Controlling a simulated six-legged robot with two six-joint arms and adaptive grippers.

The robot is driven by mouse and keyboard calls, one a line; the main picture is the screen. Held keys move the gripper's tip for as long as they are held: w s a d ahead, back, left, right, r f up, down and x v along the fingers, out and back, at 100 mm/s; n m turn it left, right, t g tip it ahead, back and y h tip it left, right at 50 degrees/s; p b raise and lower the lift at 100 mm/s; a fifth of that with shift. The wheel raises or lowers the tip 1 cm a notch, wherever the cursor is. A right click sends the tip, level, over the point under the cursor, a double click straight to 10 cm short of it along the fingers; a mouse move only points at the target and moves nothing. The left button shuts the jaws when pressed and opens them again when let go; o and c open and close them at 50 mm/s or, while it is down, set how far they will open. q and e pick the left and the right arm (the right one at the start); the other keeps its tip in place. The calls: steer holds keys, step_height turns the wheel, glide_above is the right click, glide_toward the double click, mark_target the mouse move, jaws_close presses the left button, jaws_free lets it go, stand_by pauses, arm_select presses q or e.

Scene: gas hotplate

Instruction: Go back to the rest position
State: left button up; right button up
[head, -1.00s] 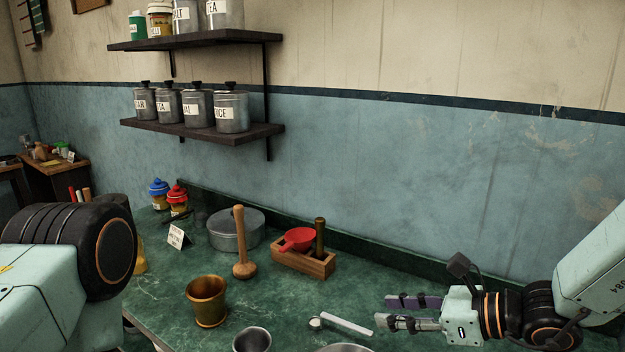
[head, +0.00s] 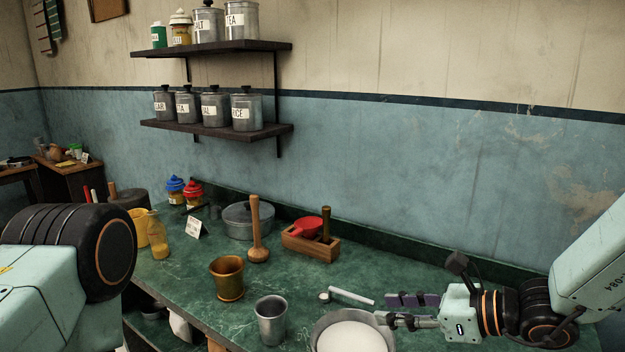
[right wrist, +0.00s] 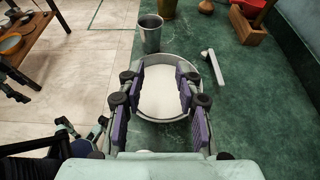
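My right gripper (head: 408,309) is at the right of the head view, above the green counter and beside the right edge of a metal bowl (head: 318,340) with white contents. In the right wrist view its two purple-padded fingers (right wrist: 160,98) are spread apart with nothing between them. Past them the bowl's white contents (right wrist: 163,95) show. In the head view a large part of my left arm fills the lower left; the left gripper is outside the frame.
On the green counter (head: 190,290) stand a metal cup (head: 271,322), a brass mortar (head: 227,278), a wooden pestle (head: 257,235), a lidded pot (head: 240,222) and a wooden box (head: 311,245) with a red scoop. A white-handled spoon (head: 350,296) lies near the bowl.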

steer(key=s+d+f+n+g+h, duration=0.2)
steer(key=s+f+n+g+h, duration=0.5)
steer(key=s+f, duration=1)
steer(key=s+d+f+n+g+h, duration=0.1)
steer(key=s+d+f+n+h, duration=0.2)
steer(key=s+d+f+n, duration=0.25)
steer(key=s+d+f+n+g+h, duration=0.1)
steer(key=s+d+f+n+h, duration=0.2)
steer(key=s+n, duration=0.5)
step_height(320, 180, down, 11)
steer(key=s+a+n+t+y+b, duration=0.1)
steer(key=s+a+n+b, duration=0.1)
steer(key=b, duration=0.8)
steer(key=shift+s+a+n+t+y, duration=0.2)
steer(key=shift+n+t+y, duration=0.1)
steer(key=shift+n, duration=0.45)
